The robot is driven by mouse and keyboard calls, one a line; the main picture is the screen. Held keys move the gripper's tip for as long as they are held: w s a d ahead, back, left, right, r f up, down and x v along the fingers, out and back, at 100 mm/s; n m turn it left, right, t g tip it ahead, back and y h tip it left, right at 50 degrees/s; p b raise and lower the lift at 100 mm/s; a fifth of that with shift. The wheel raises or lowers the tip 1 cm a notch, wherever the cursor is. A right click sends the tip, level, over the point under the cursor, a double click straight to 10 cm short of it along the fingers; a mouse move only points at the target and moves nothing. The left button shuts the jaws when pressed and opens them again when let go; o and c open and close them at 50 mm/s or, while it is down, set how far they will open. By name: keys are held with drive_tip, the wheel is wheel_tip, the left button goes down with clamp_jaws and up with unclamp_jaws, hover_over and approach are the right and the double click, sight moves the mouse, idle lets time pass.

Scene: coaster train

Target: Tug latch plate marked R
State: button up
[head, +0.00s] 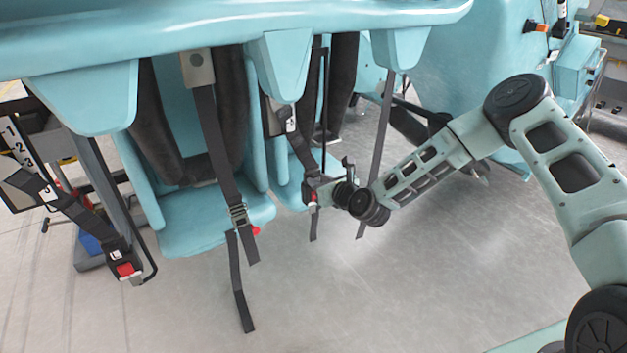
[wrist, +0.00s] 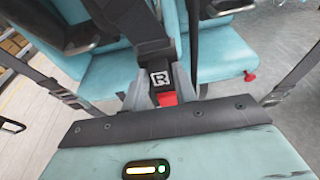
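The latch plate marked R (wrist: 160,77) is a dark piece with a white R label, at the top of a red-buttoned buckle (wrist: 167,99) in the wrist view. A dark strap runs up from it. In the head view the red-buttoned buckle (head: 312,201) hangs in front of the right seat, and the R label cannot be read. My gripper (wrist: 163,84) has its grey fingers against both sides of the plate and looks closed on it. In the head view my gripper (head: 327,190) comes in from the right and partly hides the plate.
A buckle marked L (head: 124,268) hangs at the left beside a numbered panel (head: 18,142). A strap with an adjuster (head: 238,215) hangs before the middle teal seat (head: 200,222). The teal lap bar (head: 250,32) spans the top. Grey floor (head: 400,290) is clear below.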

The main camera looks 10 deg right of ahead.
clamp_jaws()
drive_tip(key=shift+c, duration=0.3)
unclamp_jaws()
clamp_jaws()
drive_tip(key=shift+r, duration=0.15)
drive_tip(key=o, duration=0.6)
unclamp_jaws()
drive_tip(key=shift+s, duration=0.1)
